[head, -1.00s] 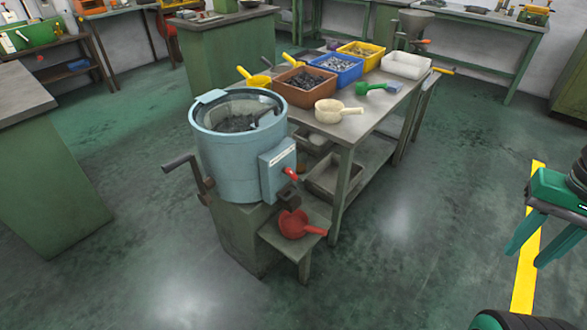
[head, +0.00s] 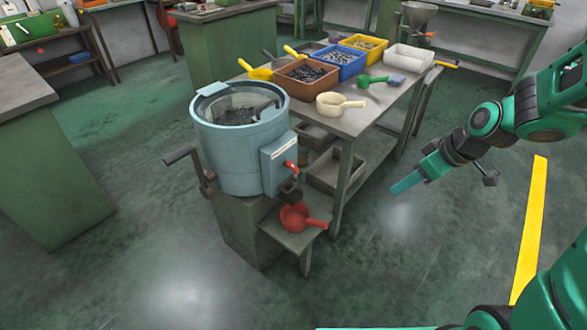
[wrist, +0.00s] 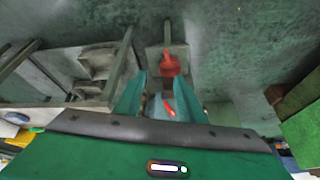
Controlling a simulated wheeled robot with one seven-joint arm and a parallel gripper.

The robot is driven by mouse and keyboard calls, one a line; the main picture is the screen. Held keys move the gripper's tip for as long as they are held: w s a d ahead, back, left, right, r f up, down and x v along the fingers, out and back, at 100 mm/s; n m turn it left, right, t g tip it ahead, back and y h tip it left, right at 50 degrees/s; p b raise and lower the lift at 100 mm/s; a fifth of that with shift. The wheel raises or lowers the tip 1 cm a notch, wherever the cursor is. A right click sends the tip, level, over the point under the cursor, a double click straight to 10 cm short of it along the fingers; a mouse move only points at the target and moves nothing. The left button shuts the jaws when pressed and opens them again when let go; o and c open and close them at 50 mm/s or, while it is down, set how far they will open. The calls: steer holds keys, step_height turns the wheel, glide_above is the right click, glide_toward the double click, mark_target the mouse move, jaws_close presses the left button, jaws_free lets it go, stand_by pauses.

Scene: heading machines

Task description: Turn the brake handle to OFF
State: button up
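A pale blue drum machine (head: 237,150) stands on a green base. On its side is a light blue box (head: 277,165) with a short red handle (head: 291,168); it looks like the brake handle, but no marking is readable. In the wrist view the red handle (wrist: 168,107) shows between my fingers in the picture, with the drum behind. My gripper (head: 398,188) is in free space to the right of the machine, well apart from the handle, pointing left and down. The wrist view shows my gripper (wrist: 160,85) with fingers apart and nothing between them.
A red scoop (head: 296,217) sits on a low stand below the box. A crank (head: 180,155) sticks out left of the drum. Behind is a bench (head: 350,123) with bins, a cream scoop (head: 333,104) and a green scoop (head: 370,82). Floor between arm and machine is clear.

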steer(key=w+a+f+n+t+y, duration=0.25)
steer(key=w+a, duration=0.25)
steer(key=a, duration=0.4)
steer(key=w+a+f+n+t+y, duration=0.1)
steer(key=w+a+f+n+y, duration=0.25)
steer(key=w+a, duration=0.4)
steer(key=t, duration=0.4)
glide_toward(295, 168)
steer(key=shift+n+g, duration=0.25)
steer(key=shift+n, duration=0.15)
steer(key=x, duration=1.1)
steer(key=shift+r, duration=0.25)
